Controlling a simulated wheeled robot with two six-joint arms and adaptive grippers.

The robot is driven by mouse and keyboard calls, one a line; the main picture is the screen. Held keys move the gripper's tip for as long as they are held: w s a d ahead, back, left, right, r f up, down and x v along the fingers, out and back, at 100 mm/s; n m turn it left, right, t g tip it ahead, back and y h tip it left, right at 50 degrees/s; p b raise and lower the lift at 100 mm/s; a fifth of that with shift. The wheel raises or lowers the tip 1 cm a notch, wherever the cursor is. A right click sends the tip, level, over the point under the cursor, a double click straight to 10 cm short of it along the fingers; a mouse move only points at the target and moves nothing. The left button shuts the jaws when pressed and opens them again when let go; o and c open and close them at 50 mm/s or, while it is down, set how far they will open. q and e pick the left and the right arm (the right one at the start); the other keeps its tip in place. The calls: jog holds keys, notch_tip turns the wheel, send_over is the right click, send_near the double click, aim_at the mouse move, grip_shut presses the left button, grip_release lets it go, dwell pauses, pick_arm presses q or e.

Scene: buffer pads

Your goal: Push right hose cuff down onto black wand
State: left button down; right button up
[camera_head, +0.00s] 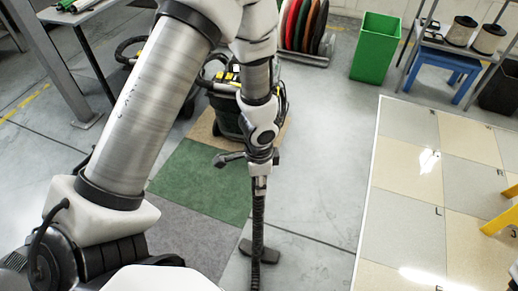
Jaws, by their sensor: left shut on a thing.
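My left gripper (260,182) is at the middle of the picture, pointing down. It is shut on the upper end of a long, dark, upright piece that looks like the black wand (258,222). The piece looks ribbed, and a dark floor head (262,252) shows near its lower end. I cannot make out a hose cuff or its seam with the wand, as the gripper covers the top. My right gripper is not in view.
A black and yellow vacuum machine (226,113) stands behind my left gripper, partly hidden by my arm. A tiled panel (410,200) is at right. A green bin (375,47) and a blue stool (447,66) stand at the back.

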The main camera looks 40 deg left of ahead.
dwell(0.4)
pick_arm(q)
jog(key=shift+f, duration=0.2)
jog(key=shift+f+b, duration=0.35)
jog(key=shift+b, duration=0.1)
dwell(0.5)
jog(key=c, duration=0.6)
grip_release()
jog(key=shift+o, duration=0.2)
jog(key=shift+r, duration=0.1)
notch_tip(320, 180, up, 12)
